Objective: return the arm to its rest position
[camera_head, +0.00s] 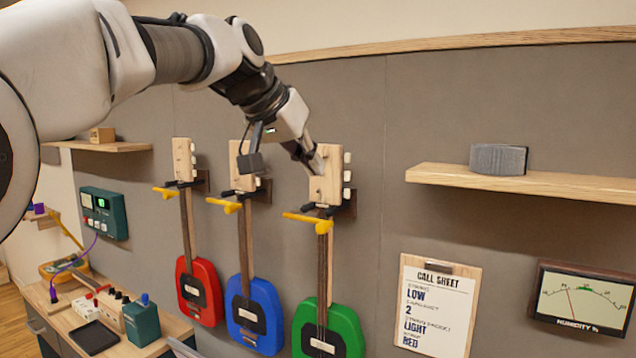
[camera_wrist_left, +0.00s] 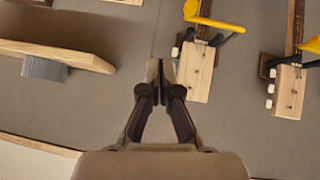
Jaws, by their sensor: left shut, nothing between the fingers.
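My left arm reaches in from the upper left in the head view. Its gripper (camera_head: 318,166) is shut and empty, in front of the pale headstock of the green guitar (camera_head: 340,325). In the left wrist view the closed fingertips (camera_wrist_left: 161,72) appear beside that headstock (camera_wrist_left: 198,72), with wall behind them; I cannot tell whether they touch it. The blue guitar (camera_head: 268,306) and red guitar (camera_head: 203,283) hang to the left on the wall. My right gripper is not in view.
A wooden shelf (camera_head: 570,187) with a grey ribbed block (camera_head: 498,159) juts out at right. Below are a call sheet (camera_head: 432,318) and a humidity meter (camera_head: 583,297). Yellow hanger arms (camera_head: 308,220) stick out below the headstock. A cluttered bench (camera_head: 150,346) stands lower left.

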